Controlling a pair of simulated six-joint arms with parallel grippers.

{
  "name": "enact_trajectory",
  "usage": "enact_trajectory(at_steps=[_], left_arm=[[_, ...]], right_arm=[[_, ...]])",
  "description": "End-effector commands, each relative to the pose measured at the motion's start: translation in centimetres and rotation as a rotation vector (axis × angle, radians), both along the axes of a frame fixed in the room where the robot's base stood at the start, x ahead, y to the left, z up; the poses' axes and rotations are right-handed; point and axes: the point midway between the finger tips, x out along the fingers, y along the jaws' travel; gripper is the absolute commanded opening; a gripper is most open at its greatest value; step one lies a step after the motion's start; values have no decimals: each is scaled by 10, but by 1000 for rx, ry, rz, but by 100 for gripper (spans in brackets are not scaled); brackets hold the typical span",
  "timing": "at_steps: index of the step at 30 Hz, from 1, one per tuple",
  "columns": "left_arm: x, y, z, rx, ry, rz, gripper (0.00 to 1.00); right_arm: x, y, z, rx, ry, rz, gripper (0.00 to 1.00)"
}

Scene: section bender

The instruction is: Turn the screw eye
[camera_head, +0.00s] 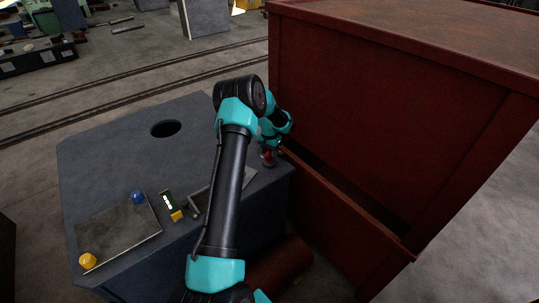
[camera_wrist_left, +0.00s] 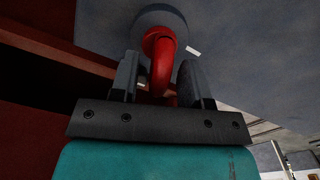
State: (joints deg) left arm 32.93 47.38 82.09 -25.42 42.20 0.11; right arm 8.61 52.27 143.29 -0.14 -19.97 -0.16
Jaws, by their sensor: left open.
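The red screw eye (camera_wrist_left: 163,62) shows in the left wrist view as a curved red ring on a round grey base (camera_wrist_left: 160,17). In the head view a small red part of it (camera_head: 268,159) shows near the right edge of the grey table. My left gripper (camera_wrist_left: 159,72) is open, with one finger on each side of the ring. Gaps show between the fingers and the red part, and I cannot tell whether either finger touches it. In the head view the gripper is small and partly hidden by my arm. My right gripper is in neither view.
A large dark red cabinet (camera_head: 390,110) stands close to the right of the grey table (camera_head: 105,150). A flat grey plate (camera_head: 118,234), a blue knob (camera_head: 138,197), a yellow knob (camera_head: 88,261) and a small yellow-black box (camera_head: 171,205) are at the table's front left. The table has a round hole (camera_head: 166,129).

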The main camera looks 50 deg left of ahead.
Motion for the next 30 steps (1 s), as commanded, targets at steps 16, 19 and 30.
enact_trajectory(at_steps=[16, 19, 30], left_arm=[[1, 0, 105, 1, -4, 0, 43], [1, 0, 123, 1, -4, 0, 43], [0, 0, 153, 0, -1, 0, 43]], right_arm=[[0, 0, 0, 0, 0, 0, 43], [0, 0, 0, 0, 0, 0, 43], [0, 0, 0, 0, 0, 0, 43]])
